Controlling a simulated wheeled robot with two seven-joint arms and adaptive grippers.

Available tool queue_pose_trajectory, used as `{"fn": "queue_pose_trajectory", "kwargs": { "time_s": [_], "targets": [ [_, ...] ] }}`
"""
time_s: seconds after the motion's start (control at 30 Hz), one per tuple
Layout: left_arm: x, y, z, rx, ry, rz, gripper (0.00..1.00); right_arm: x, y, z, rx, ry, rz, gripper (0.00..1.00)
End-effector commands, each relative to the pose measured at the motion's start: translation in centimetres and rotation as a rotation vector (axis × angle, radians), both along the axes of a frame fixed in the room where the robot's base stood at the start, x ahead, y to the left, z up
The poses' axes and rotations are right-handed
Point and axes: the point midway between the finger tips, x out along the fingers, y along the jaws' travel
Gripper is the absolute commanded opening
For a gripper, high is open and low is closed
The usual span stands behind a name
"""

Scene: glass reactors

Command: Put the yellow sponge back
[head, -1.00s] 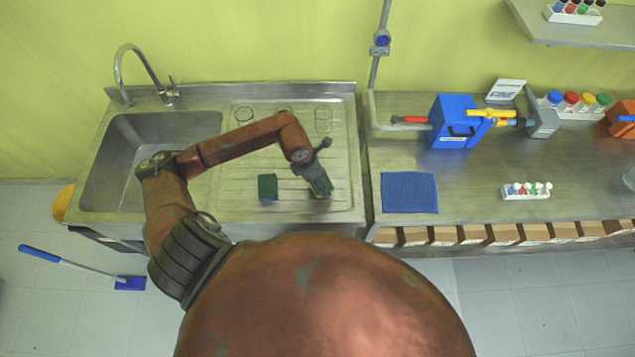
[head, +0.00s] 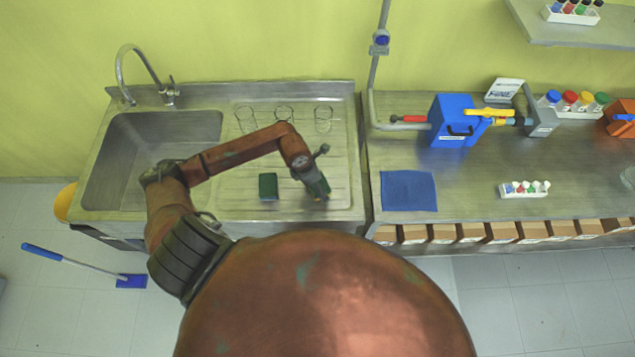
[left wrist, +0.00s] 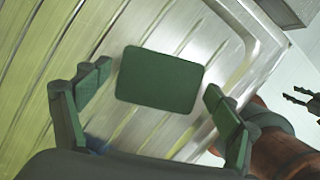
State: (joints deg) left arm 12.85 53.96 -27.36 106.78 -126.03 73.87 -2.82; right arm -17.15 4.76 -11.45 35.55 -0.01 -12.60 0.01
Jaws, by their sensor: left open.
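A dark green-topped block (head: 268,186) lies on the ribbed drainboard (head: 240,205) beside the sink basin. No yellow face of it shows. My left gripper (head: 318,190) is to the right of this block, low over the drainboard. The left wrist view shows my left gripper (left wrist: 157,108) open, with a dark green rounded slab (left wrist: 160,79) between its spread fingers and apart from both. I cannot tell whether the slab and the block are the same object. My right gripper (left wrist: 300,99) shows at the right edge of the left wrist view, its two fingers apart and empty.
Several glass beakers (head: 284,115) stand at the back of the drainboard. A blue mat (head: 408,191) lies on the bench to the right. The sink basin (head: 150,130) and tap (head: 125,70) are on the left. Blue equipment (head: 452,120) stands further right.

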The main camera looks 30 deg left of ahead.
Motion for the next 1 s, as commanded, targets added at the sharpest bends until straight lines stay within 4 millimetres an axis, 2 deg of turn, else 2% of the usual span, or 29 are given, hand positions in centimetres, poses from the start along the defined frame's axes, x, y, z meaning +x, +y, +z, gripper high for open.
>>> {"fn": "queue_pose_trajectory", "kwargs": {
  "time_s": [0.23, 0.37, 0.47, 0.8, 1.0],
  "targets": [
    [0.0, 0.0, 0.1, 0.000, 0.000, 0.000, 0.85, 0.0, 0.0, 0.1, 0.000, -0.001, 0.000, 0.44],
    [0.0, 0.1, 0.8, 0.001, -0.002, 0.000, 0.85, 0.0, 0.1, 0.2, 0.001, -0.001, 0.000, 0.44],
    [-0.4, 0.4, 2.2, 0.002, -0.003, -0.002, 0.85, 0.0, 0.1, -0.3, 0.001, 0.000, -0.001, 0.44],
    [-1.9, 1.5, 8.9, 0.003, -0.002, -0.001, 0.85, -0.1, 0.6, -1.7, 0.007, 0.001, -0.002, 0.44],
    [-2.5, 1.9, 11.3, 0.001, -0.001, 0.000, 0.85, -0.1, 0.6, -2.1, 0.007, 0.002, -0.002, 0.44]
  ]
}}
